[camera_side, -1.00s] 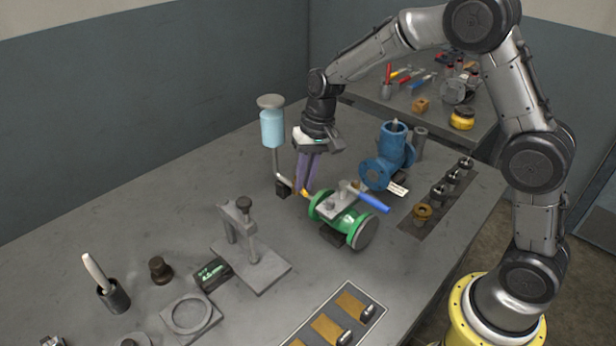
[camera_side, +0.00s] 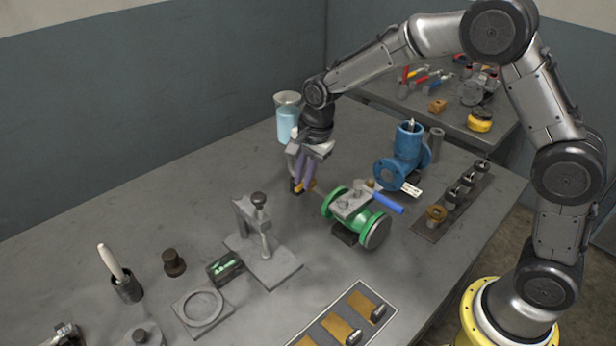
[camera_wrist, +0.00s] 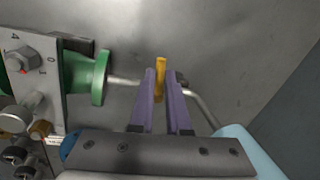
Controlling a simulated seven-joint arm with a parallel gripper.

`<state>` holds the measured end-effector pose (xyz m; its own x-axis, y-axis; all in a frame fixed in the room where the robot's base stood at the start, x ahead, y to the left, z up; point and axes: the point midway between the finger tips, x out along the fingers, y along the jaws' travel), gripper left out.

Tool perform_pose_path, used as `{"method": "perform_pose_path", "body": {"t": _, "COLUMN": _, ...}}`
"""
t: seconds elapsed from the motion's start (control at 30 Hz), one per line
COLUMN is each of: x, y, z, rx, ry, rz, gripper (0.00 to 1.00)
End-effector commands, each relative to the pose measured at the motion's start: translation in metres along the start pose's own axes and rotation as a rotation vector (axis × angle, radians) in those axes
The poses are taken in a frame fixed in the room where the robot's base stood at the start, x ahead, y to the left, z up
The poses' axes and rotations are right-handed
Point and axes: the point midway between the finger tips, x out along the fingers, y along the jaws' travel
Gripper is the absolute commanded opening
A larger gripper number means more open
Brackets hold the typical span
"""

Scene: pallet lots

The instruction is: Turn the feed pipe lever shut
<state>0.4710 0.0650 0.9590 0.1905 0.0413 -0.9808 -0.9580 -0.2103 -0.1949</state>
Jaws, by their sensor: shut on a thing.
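A small yellow lever (camera_wrist: 160,72) sits on a thin grey pipe (camera_wrist: 122,81). The pipe runs from the green flanged valve (camera_wrist: 84,77) toward a light-blue bottle (camera_wrist: 245,152). In the wrist view the lever lies across the line of the pipe. My gripper (camera_wrist: 160,78) is shut on the lever, one purple finger on each side of it. In the side view my gripper (camera_side: 304,187) is just left of the green valve (camera_side: 343,222). It hides most of the lever and pipe, and the bottle (camera_side: 287,124) stands behind it.
The green valve carries a blue handle (camera_side: 386,203). A blue valve body (camera_side: 403,156) with a white tag stands to the right. A row of fittings on a strip (camera_side: 430,228) lies farther right. A grey press stand (camera_side: 275,268) is in front. The table left of my gripper is clear.

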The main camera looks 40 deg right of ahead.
Motion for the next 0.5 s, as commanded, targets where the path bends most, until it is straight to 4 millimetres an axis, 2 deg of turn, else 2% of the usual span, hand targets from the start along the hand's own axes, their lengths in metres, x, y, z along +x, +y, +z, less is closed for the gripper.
{"method": "perform_pose_path", "body": {"t": 0.2, "x": -0.0003, "y": -0.0059, "z": 0.0004, "rx": 0.122, "ry": 0.025, "rz": -0.003, "gripper": 0.0}}
{"method": "perform_pose_path", "body": {"t": 0.5, "x": 0.0004, "y": -0.0085, "z": -0.0002, "rx": 0.203, "ry": 0.04, "rz": -0.003, "gripper": 0.0}}
